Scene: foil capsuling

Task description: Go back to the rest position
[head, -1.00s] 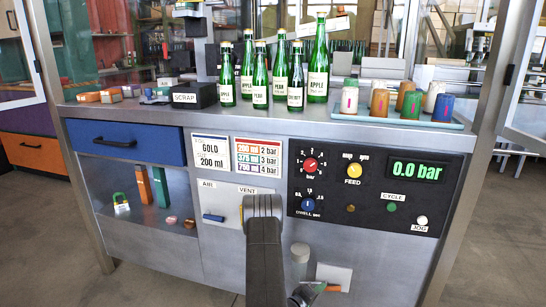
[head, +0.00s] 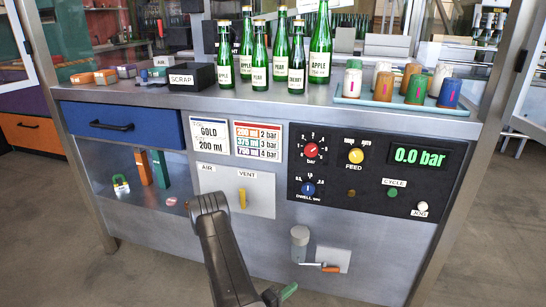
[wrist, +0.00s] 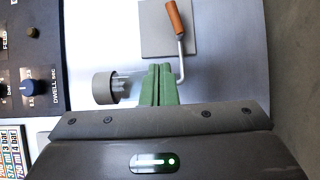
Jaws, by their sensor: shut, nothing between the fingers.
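My gripper (head: 288,291) is low at the bottom of the head view, in front of the machine's front panel. Only its green fingers and part of its dark body show there. In the wrist view its green fingers (wrist: 160,84) are pressed together with nothing between them. Beyond them are a clear cylinder with a grey cap (wrist: 103,88) and a crank with an orange grip (wrist: 174,18). The fingers overlap the cylinder's end in this view, and whether they touch cannot be told. My dark arm link rises left of the gripper in the head view.
The front panel carries a yellow vent lever (head: 242,198), a red-knob dial (head: 311,150) and a grey-capped cylinder (head: 299,236). Green bottles (head: 260,60), a scrap box (head: 192,77) and a tray (head: 350,99) of colored capsules stand on the bench. Floor is free at both sides.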

